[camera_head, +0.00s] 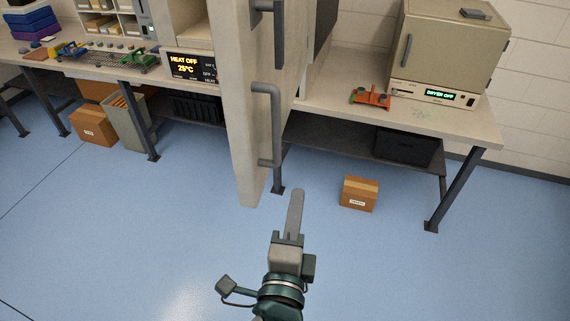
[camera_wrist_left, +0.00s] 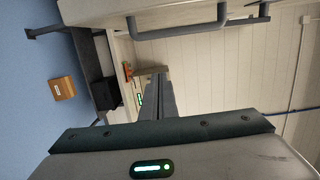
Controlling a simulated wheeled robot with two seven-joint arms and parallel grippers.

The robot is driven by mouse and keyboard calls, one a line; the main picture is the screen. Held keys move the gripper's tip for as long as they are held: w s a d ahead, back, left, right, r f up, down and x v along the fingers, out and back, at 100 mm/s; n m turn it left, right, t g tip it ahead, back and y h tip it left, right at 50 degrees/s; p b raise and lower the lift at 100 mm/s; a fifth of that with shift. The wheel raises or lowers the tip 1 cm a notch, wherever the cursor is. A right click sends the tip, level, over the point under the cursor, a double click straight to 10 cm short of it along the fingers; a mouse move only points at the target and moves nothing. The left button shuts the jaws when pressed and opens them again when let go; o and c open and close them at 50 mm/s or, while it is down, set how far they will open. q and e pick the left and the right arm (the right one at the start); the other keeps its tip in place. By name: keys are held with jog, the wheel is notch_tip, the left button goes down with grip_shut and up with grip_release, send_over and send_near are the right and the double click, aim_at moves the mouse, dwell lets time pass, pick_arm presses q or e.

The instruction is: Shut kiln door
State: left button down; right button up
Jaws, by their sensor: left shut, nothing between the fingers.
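The kiln door (camera_head: 246,120) is a thick beige slab standing open, seen nearly edge-on in the middle of the head view. A grey bar handle (camera_head: 276,125) is on its right face. In the left wrist view the door (camera_wrist_left: 110,10) spans the top, with its handle (camera_wrist_left: 180,30) below it. The kiln's display (camera_head: 187,66) reads HEAT OFF, 25°C. My left gripper (camera_head: 296,194) is shut and empty, to the right of the door's lower end and apart from it in the picture. Its fingers (camera_wrist_left: 160,90) also show in the wrist view. My right gripper is not in view.
A dryer (camera_head: 445,50) and an orange tool (camera_head: 370,97) are on the right bench (camera_head: 345,65). A cardboard box (camera_head: 360,194) sits on the floor under it. A green press (camera_head: 143,62) is on the left bench. The blue floor in front is clear.

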pick_arm(q)
jog(key=shift+w+f, duration=0.1)
jog(key=shift+w, duration=0.15)
jog(key=w+a+p, duration=0.2)
jog(key=w+p, duration=0.4)
jog(key=w, duration=0.5)
dwell(0.3)
jog(key=shift+w, duration=0.15)
jog(key=shift+a, duration=0.2)
